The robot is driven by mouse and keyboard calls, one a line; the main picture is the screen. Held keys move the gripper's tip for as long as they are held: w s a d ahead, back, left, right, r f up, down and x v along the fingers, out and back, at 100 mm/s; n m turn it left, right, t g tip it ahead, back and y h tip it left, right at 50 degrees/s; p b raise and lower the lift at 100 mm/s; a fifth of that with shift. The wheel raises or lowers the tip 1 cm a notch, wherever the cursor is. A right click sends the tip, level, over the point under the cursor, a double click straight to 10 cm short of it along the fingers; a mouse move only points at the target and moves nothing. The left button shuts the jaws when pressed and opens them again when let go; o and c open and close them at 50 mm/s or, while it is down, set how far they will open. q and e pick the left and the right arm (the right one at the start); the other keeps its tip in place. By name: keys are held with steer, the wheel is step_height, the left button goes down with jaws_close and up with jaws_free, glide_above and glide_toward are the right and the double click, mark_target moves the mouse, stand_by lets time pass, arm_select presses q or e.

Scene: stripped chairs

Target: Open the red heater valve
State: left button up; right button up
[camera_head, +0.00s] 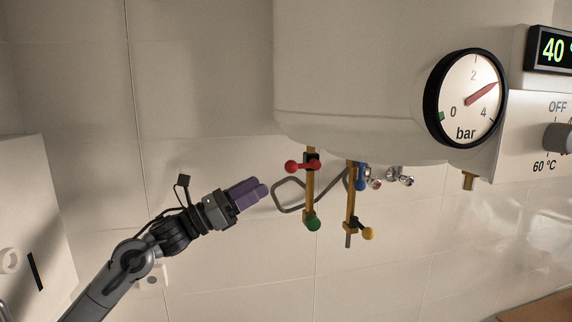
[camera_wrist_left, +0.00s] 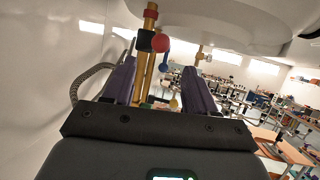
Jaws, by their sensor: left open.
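The red heater valve (camera_head: 301,165) sits on a brass pipe under the white heater, its handle lying roughly level with a round knob at each end. In the left wrist view its red knob (camera_wrist_left: 160,43) shows ahead, between and beyond the fingers. My left gripper (camera_head: 265,188), with purple fingers, is to the left of and slightly below the red valve in the head view, apart from it. In the left wrist view the gripper (camera_wrist_left: 161,66) has its fingers spread with nothing held. My right gripper is not in view.
A green valve (camera_head: 313,224) is lower on the same pipe. A blue valve (camera_head: 360,180) and a yellow valve (camera_head: 368,233) are on the neighbouring pipe. A grey hose (camera_head: 285,207) loops behind. The heater body (camera_head: 360,70) hangs above, with a pressure gauge (camera_head: 466,98).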

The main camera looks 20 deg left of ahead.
mark_target(291, 167)
arm_select(q)
steer(key=p+x, duration=0.1)
steer(key=x, duration=0.2)
steer(key=p+x, duration=0.2)
steer(key=x, duration=0.1)
steer(key=p+x, duration=0.2)
steer(key=x, duration=0.1)
steer(key=shift+r, duration=0.35)
steer(key=shift+w+d+r, duration=0.1)
steer(key=shift+w+d, duration=0.4)
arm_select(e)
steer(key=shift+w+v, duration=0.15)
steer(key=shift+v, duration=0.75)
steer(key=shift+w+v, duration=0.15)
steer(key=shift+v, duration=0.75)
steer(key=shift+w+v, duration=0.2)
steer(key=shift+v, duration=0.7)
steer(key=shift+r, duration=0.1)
arm_select(q)
jaws_close()
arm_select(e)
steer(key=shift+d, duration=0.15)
